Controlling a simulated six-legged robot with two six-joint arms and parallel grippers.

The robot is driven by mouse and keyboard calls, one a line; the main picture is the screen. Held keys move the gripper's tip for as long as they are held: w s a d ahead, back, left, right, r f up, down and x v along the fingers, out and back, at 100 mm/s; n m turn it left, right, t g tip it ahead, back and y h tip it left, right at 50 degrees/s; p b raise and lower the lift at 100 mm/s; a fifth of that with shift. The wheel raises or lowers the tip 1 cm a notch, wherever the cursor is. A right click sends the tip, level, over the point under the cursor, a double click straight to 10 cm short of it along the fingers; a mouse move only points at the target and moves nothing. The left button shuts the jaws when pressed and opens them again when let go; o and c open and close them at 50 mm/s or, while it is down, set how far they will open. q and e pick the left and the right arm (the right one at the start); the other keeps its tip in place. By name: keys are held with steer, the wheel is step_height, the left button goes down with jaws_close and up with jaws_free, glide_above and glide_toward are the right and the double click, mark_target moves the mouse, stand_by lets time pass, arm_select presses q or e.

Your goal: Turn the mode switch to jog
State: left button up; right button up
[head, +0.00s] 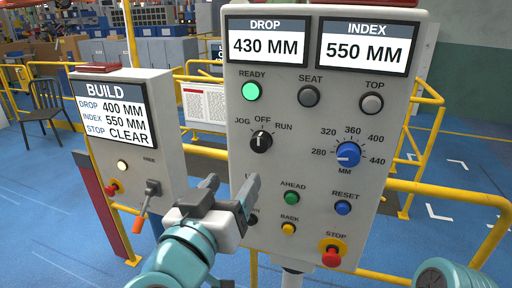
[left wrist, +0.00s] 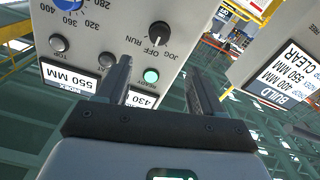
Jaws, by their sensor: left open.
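The mode switch (head: 261,141) is a black knob with a white pointer line on the grey control panel (head: 405,190). Its labels read JOG at left, OFF at top and RUN at right, and the pointer stands at OFF. My left gripper (head: 232,181) is open and empty, below and slightly left of the switch in the head view, apart from it. The left wrist view is upside down; there the switch (left wrist: 160,33) shows beyond the open fingers (left wrist: 159,66). My right gripper is not in view.
The panel also has a lit green READY lamp (head: 251,91), a blue MM dial (head: 348,154), AHEAD (head: 292,198) and BACK (head: 288,228) buttons, and a red STOP button (head: 331,254). A BUILD box (head: 170,165) with an orange-handled lever (head: 147,205) stands at left. Yellow rails surround the panel.

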mark_target(259, 146)
arm_select(q)
steer(key=p+x, duration=0.2)
steer(key=x, duration=1.1)
steer(key=shift+w+d+f, duration=0.1)
steer(key=shift+w+d, duration=0.05)
steer(key=shift+w, duration=0.05)
steer(key=shift+s, duration=0.1)
steer(key=shift+c, duration=0.3)
steer(key=c, duration=1)
